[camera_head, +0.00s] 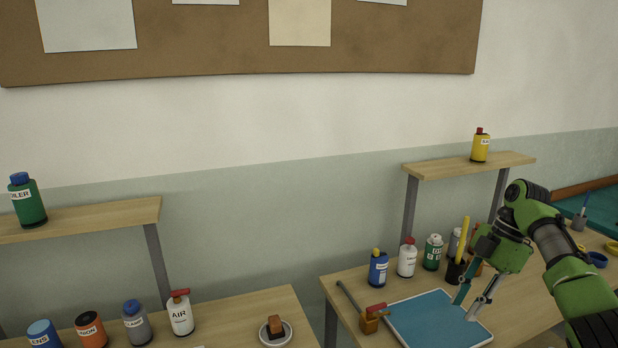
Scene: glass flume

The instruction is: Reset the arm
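My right arm (555,240), green and black, comes in from the right edge. My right gripper (464,309) points down over the blue mat (415,318) on the right table. Its two fingers stand apart with nothing visible between them. I cannot tell whether the tips touch the mat. My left arm and gripper are not in view.
A wooden block with a red-handled tool (371,318) lies at the mat's left edge. Several bottles and a dark cup (455,272) stand behind the mat, close to the gripper. A yellow bottle (480,146) stands on the right shelf (440,170). The left table (235,315) holds several bottles and a small dish (287,336). A gap separates the tables.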

